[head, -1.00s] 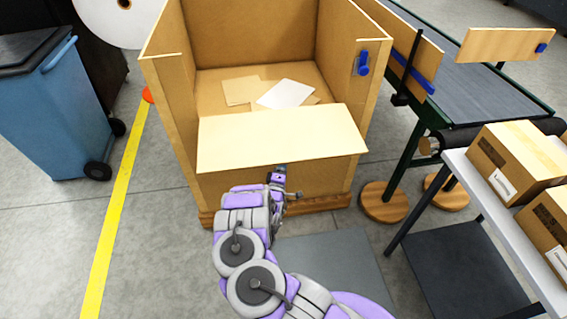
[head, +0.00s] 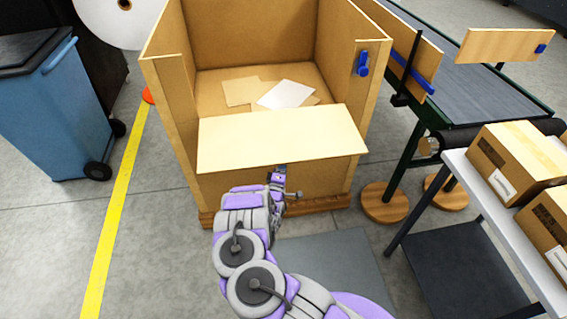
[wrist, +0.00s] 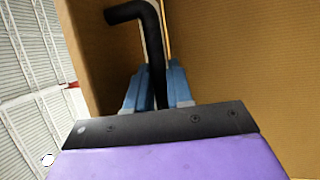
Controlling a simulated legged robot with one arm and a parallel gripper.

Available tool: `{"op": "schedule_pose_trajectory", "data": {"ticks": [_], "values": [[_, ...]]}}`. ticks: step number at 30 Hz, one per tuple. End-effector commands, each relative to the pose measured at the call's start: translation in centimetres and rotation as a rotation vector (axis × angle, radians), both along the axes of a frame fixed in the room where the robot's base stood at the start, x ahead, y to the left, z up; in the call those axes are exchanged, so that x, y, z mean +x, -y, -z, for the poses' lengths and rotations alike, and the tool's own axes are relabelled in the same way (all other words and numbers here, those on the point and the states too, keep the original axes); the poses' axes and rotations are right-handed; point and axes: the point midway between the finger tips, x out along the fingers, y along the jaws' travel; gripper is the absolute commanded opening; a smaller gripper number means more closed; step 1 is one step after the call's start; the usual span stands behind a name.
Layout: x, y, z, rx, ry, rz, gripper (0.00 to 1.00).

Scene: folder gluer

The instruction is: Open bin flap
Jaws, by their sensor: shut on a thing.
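The bin is a large open-topped cardboard box (head: 170,110) on a wooden pallet. Its front flap (head: 280,140) is tilted outward at the front, and the bin's inside shows above it. My gripper (head: 279,175) is just below the flap's front edge.
Flat sheets (head: 285,94) lie inside the bin. A blue wheeled bin (head: 60,110) stands left, past a yellow floor line (head: 115,210). A conveyor (head: 450,80) and a shelf with cartons (head: 515,160) stand right. Clear floor lies at the front left.

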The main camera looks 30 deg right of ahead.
Motion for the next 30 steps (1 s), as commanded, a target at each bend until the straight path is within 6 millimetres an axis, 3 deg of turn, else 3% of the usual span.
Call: {"op": "schedule_pose_trajectory", "data": {"ticks": [5,30], "values": [[-0.1,0.0,0.1,0.004,-0.011,-0.001,0.00],[-0.3,-0.1,-5.8,0.053,-0.188,-0.001,0.00]]}}
